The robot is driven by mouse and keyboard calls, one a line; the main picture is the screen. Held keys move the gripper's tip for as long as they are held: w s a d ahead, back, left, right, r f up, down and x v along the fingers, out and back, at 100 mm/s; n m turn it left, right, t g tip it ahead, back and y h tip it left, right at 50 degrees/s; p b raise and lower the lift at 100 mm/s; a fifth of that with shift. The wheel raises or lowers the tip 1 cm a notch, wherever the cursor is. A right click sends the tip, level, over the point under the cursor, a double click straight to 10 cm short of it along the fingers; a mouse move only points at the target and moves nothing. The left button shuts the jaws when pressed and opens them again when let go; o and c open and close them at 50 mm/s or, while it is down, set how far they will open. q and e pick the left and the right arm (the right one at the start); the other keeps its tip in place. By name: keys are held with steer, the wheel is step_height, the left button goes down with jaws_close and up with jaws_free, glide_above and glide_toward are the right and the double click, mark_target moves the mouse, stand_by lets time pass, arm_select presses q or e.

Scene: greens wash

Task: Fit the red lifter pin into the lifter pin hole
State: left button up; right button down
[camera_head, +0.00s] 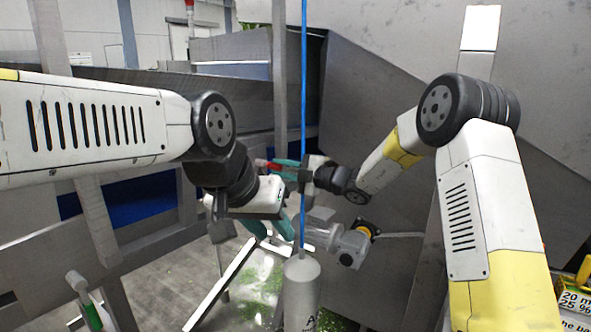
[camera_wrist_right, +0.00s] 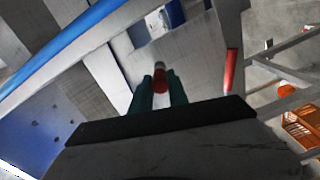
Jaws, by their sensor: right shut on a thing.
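The red lifter pin (camera_wrist_right: 160,82) shows between the two teal fingers of my right gripper (camera_wrist_right: 161,88) in the right wrist view. The gripper is shut on it. In the head view the red end of the pin (camera_head: 262,163) sticks out to the left of my right gripper (camera_head: 284,169), near the middle of the picture. My left gripper (camera_head: 268,229) is lower and to the left, with its teal fingers apart, pointing down, and nothing seen between them. I cannot make out the lifter pin hole in either view.
A blue upright hose or rod (camera_head: 303,90) runs down past my right gripper to a grey cylinder (camera_head: 300,292). A motor-like unit (camera_head: 345,246) sits below the grippers. Grey metal panels (camera_head: 375,100) stand behind. An orange crate (camera_wrist_right: 301,130) shows in the wrist view.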

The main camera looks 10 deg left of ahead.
steer(key=shift+w+a, duration=0.15)
steer(key=shift+a, duration=0.25)
steer(key=c, duration=1.2)
jaws_free()
steer(key=v, duration=0.7)
steer(key=s+d+r+n+g+h, duration=0.2)
steer(key=s+d+n+h, duration=0.15)
steer(key=s+n, duration=0.7)
steer(key=s+d+r+n+g+h, duration=0.25)
steer(key=s+d+n, duration=0.25)
steer(key=s+n, duration=0.5)
steer(key=s+d+n+t+h, duration=0.1)
steer(key=s+d+n+h, duration=0.2)
steer(key=d+n, duration=0.4)
steer(key=s+d+f+n+t+h, duration=0.1)
steer(key=s+d+n+t+h, duration=0.1)
steer(key=s+d+n, duration=0.3)
steer(key=s+d+f+n+t+h, duration=0.1)
steer(key=s+d+n+h, duration=0.2)
steer(key=d+n, duration=0.6)
steer(key=shift+s+d+n+t+h, duration=0.25)
steer(key=shift+s+n+h, duration=0.15)
steer(key=shift+n, duration=0.65)
